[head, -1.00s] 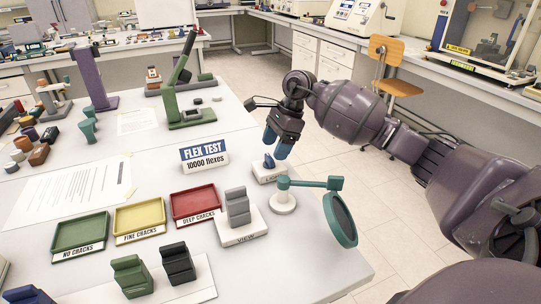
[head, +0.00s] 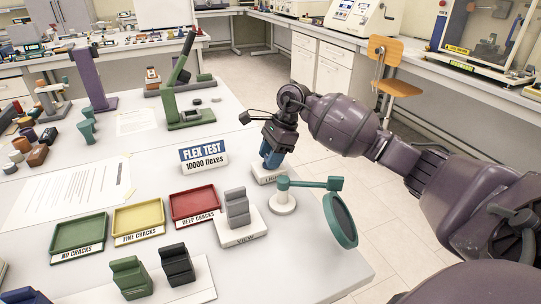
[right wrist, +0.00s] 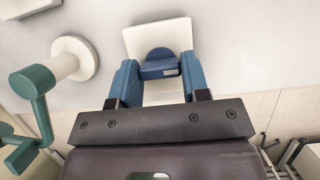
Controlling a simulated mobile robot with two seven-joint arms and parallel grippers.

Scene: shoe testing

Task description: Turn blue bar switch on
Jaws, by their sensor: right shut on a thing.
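The blue bar switch (right wrist: 158,68) is a dark blue piece with a rounded top on a white base (right wrist: 150,35). In the head view the white base (head: 262,176) stands at the right table edge, with a partly covered label, and the bar itself is hidden behind the fingers. My right gripper (head: 271,158) is down over the base. In the right wrist view its two blue fingers (right wrist: 158,85) are on either side of the bar, and it is shut on the bar. My left gripper is not in view.
A teal-armed magnifier (head: 340,218) on a white round foot stands close in front of the switch. A grey block stand (head: 238,233) labelled VIEW is to its left. The FLEX TEST sign (head: 204,155) stands behind left. Green, yellow and red trays (head: 195,203) lie farther left.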

